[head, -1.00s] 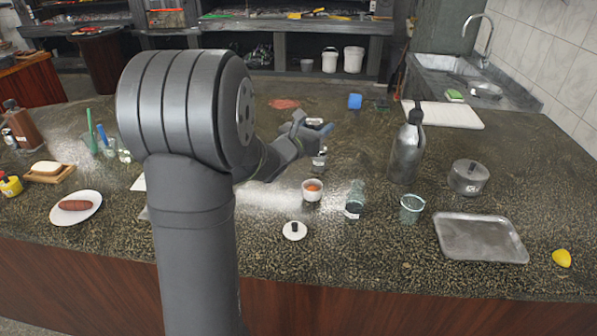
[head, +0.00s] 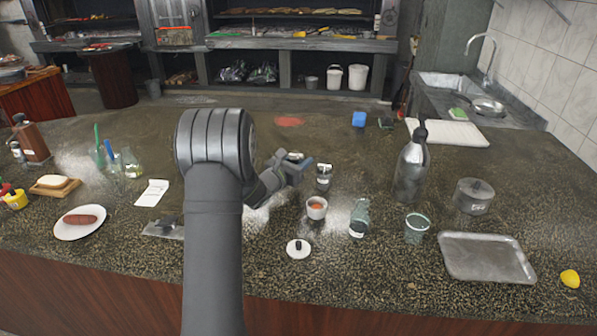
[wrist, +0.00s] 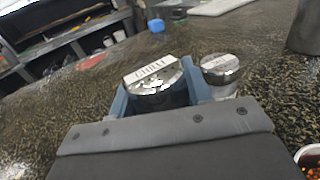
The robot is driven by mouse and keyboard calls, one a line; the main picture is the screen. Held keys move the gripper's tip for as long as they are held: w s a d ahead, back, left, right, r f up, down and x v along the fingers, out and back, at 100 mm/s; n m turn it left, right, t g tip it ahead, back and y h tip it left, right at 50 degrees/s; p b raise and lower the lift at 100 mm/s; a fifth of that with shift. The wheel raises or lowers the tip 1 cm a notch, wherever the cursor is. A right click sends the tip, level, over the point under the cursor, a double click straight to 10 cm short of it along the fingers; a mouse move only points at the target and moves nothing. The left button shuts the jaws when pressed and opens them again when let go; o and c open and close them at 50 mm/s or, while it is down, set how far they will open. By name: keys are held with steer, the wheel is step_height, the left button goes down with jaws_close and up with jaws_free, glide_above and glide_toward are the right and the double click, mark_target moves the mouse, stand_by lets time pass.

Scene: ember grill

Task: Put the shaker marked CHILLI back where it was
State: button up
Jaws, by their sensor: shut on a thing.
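My gripper (head: 295,170) is shut on a shaker, whose pale top (head: 294,156) shows in the head view. In the wrist view the shaker (wrist: 156,82) sits between the blue fingers, and its lid label reads CHILLI. A second shaker (head: 323,178) with a metal cap stands just right of my gripper on the dark counter (head: 330,275). It also shows in the wrist view (wrist: 220,73), its label too blurred to read. The held shaker's lower part is hidden by the gripper, so I cannot tell whether it touches the counter.
A white bowl of orange-red contents (head: 316,209), a small glass bottle (head: 359,217) and a green cup (head: 417,229) stand to the right. A white lid (head: 298,248) lies in front. A tall metal bottle (head: 411,170) stands further right. Paper (head: 152,193) lies left of my arm.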

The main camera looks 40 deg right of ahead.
steer(key=shift+f, duration=2)
steer(key=shift+f, duration=0.1)
steer(key=o, duration=1)
steer(key=shift+o, duration=0.2)
steer(key=v, duration=1.2)
